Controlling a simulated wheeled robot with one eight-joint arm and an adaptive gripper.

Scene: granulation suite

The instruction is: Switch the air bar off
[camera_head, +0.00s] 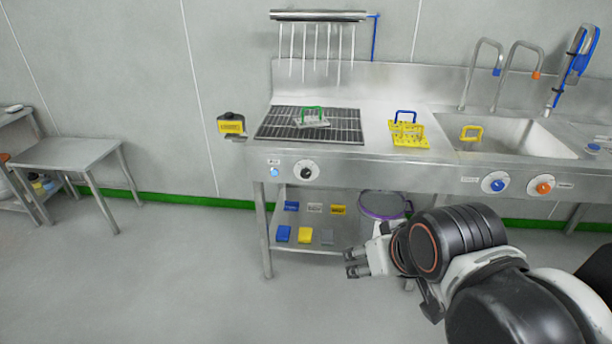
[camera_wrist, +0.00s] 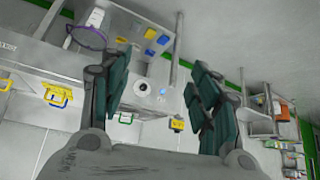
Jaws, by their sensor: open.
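The air bar (camera_head: 318,15) is a steel tube on the wall with several thin nozzles hanging over a dark drying grate (camera_head: 280,126). Below the grate, the bench front carries a dark round knob (camera_head: 306,171) on a pale plate and a small bright blue lamp or button (camera_head: 274,172) to its left. In the wrist view, the knob (camera_wrist: 142,88) and the blue spot (camera_wrist: 163,91) show between the fingers. My gripper (camera_head: 356,263) is open and empty, below and right of the knob, apart from it. The knob's setting is too small to read.
A lower shelf (camera_head: 290,244) holds blue, yellow and grey blocks and a purple-rimmed container (camera_head: 383,205). The sink (camera_head: 510,140) and its blue (camera_head: 495,182) and orange (camera_head: 541,185) knobs are at right. A yellow-black box (camera_head: 231,125) is on the wall.

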